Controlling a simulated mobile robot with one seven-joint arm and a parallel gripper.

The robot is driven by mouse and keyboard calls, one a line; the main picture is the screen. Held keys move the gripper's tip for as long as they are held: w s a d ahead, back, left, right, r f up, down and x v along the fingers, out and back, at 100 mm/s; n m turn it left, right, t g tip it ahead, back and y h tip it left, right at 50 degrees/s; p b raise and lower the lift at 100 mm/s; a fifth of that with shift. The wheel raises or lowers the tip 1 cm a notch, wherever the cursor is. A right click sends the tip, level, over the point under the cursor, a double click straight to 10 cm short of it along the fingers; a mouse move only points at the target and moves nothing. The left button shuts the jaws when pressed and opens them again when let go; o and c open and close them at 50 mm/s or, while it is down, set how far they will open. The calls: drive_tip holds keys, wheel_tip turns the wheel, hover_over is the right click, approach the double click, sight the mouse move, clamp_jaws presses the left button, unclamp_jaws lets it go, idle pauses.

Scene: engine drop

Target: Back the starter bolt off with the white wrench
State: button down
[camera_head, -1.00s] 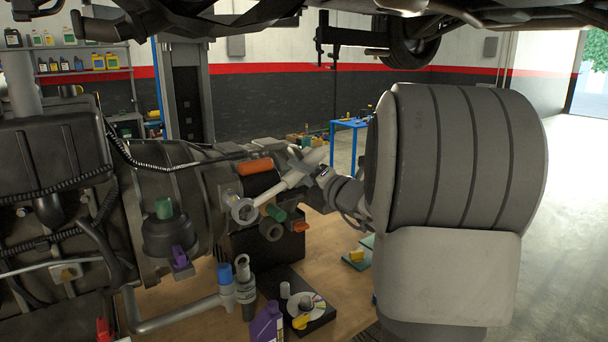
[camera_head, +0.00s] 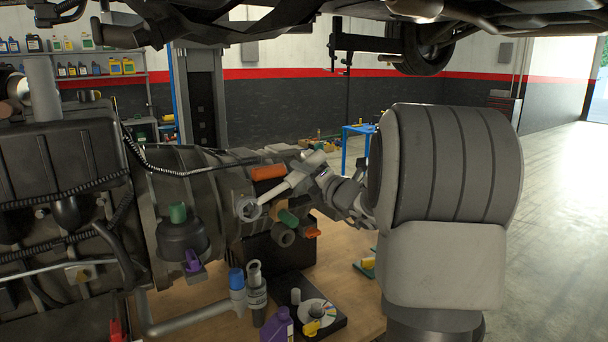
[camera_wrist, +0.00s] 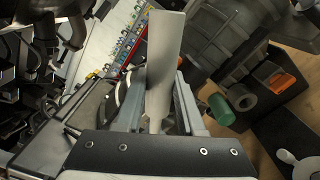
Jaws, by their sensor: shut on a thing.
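My gripper (camera_head: 318,172) is shut on the white wrench (camera_head: 275,195), holding its shaft at the right of the engine (camera_head: 205,205). The wrench slants down and left to its ring end, which lies in front of the engine's side, left of the green cylinder (camera_head: 288,218) and below the orange one (camera_head: 268,172). The starter bolt cannot be made out; I cannot tell whether the ring sits around it. In the wrist view the wrench's pale shaft (camera_wrist: 164,60) stands up between my gripper's two fingers (camera_wrist: 158,105).
Below, a wooden bench top (camera_head: 353,292) holds a purple bottle (camera_head: 279,326), a black tray (camera_head: 332,325) and a blue-capped tool (camera_head: 237,287). The car's underside hangs overhead. Open floor (camera_head: 555,220) lies at the right.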

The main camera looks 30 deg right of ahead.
drive_tip(key=shift+w, duration=1.25)
drive_tip(key=c, duration=1.1)
unclamp_jaws()
clamp_jaws()
drive_tip(key=shift+s+a, duration=0.1)
drive_tip(key=shift+s, duration=0.05)
